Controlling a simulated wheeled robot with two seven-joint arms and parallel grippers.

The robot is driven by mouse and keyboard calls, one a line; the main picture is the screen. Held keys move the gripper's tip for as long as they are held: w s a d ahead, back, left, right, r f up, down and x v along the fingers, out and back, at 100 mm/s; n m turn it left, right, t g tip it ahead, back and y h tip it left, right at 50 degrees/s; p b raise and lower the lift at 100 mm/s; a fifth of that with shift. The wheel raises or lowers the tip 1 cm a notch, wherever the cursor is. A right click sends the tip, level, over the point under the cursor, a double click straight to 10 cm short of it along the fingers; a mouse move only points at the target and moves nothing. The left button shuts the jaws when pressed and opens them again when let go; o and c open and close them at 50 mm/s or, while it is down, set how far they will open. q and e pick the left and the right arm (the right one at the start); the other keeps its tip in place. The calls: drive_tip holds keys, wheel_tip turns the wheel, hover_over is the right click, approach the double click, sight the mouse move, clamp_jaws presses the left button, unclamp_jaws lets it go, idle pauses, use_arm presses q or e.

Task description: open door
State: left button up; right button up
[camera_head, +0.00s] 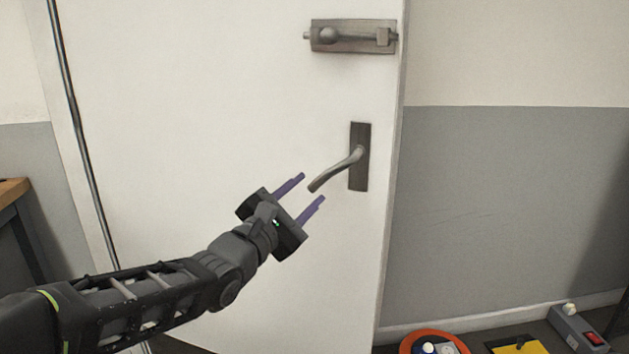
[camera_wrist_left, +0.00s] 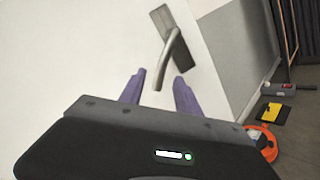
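A white door (camera_head: 190,120) fills the middle of the head view. Its lever handle (camera_head: 338,168) is grey metal on a dark plate and slopes down to the left. A slide bolt (camera_head: 352,36) is mounted higher up near the door's right edge. My left gripper (camera_head: 308,188) is open, its two purple fingers pointing at the handle's free end. In the left wrist view the handle (camera_wrist_left: 164,62) hangs down between the fingertips (camera_wrist_left: 160,82). The gripper does not appear closed on it; I cannot tell whether they touch. My right gripper is not in view.
A grey and cream wall (camera_head: 500,180) lies right of the door. On the floor at lower right are an orange round item (camera_head: 433,336), a yellow item (camera_head: 518,345) and a grey box with a red switch (camera_head: 577,328). A wooden-topped table (camera_head: 14,190) stands at the left edge.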

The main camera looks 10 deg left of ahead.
use_arm(q)
drive_tip(key=shift+s+a+f, duration=0.1)
drive_tip(key=shift+s+a, duration=0.05)
drive_tip(key=shift+s, duration=0.25)
drive_tip(key=shift+c, duration=0.6)
